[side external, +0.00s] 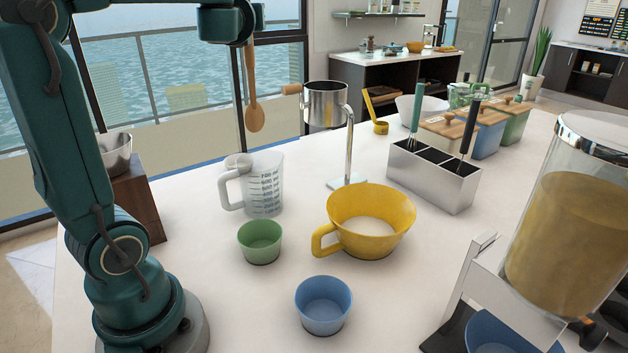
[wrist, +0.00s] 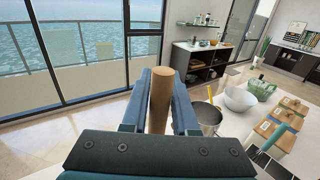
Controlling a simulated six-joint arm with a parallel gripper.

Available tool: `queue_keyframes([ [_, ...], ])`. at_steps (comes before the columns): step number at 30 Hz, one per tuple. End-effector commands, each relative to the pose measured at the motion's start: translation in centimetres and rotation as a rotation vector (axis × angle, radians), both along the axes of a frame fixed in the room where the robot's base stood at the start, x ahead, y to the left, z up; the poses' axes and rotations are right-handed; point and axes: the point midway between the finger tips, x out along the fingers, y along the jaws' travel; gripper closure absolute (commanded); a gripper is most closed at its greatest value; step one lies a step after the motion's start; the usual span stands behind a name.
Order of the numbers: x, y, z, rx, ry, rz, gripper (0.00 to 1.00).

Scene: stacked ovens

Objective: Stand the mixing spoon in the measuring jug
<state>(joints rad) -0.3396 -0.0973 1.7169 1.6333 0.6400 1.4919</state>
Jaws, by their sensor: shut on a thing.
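The wooden mixing spoon (side external: 255,116) hangs in the air, bowl end down and close to upright. In the wrist view the top of its handle (wrist: 160,92) stands between the two fingers of my gripper (wrist: 162,78), which is shut on it. In the side view my gripper (side external: 248,42) is at the top edge and its fingers are hardly visible. The clear measuring jug (side external: 266,192), with a white handle at left, stands upright on the counter. The spoon's bowl is above the jug in the picture, with a gap between them. The jug is not visible in the wrist view.
A metal cup with a wooden handle (side external: 325,104) sits on a stand right of the spoon. A yellow jug-like bowl (side external: 392,215), green cup (side external: 260,244) and blue cup (side external: 323,306) stand near the jug. A steel utensil holder (side external: 433,178) is farther right.

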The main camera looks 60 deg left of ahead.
Motion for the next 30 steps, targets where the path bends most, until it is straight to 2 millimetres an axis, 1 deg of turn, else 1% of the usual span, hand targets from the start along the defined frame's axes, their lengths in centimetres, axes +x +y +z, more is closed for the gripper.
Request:
queue_keyframes([
  [3,0.0,0.0,-1.0,-0.001,0.004,-0.002,1.00],
  [30,0.1,-0.1,-7.9,-0.001,0.004,-0.002,1.00],
])
